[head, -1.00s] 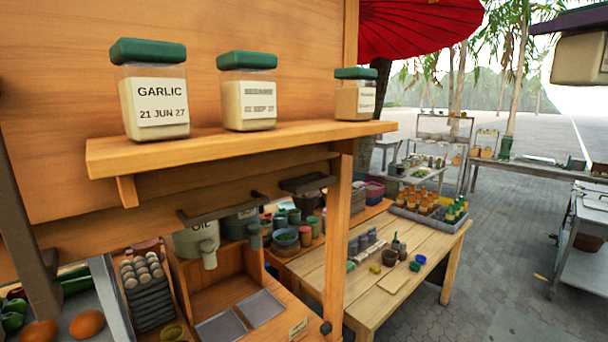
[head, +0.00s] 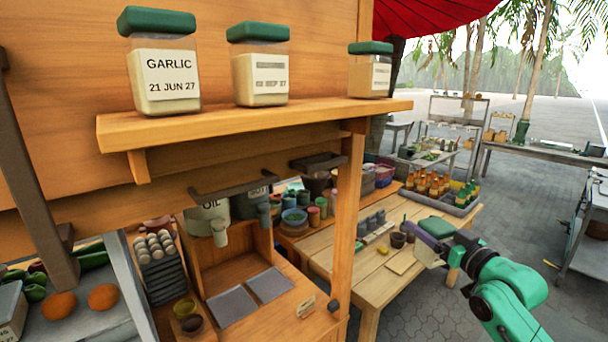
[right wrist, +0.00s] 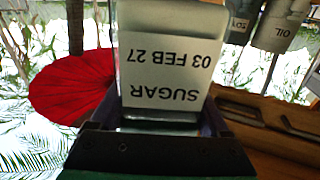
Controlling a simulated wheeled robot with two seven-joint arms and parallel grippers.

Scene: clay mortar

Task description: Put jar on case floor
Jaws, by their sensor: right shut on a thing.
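The jar (right wrist: 160,52) has a white label reading SUGAR, 03 FEB 27, upside down in the right wrist view. In the head view it is a small pale body with a green lid (head: 436,227). My right gripper (head: 436,241) is shut on it and holds it in the air, right of the wooden post and in front of the low table. The case (head: 256,317) is the open wooden box under the shelf at lower middle, with two grey mats (head: 232,306) on its floor. My left gripper is not in view.
A high shelf (head: 240,126) carries three green-lidded jars, one labelled GARLIC (head: 165,80). A post (head: 349,215) stands between the case and my right gripper. Oil containers (head: 208,222) hang above the case's back. Two small bowls (head: 185,308) sit at its left.

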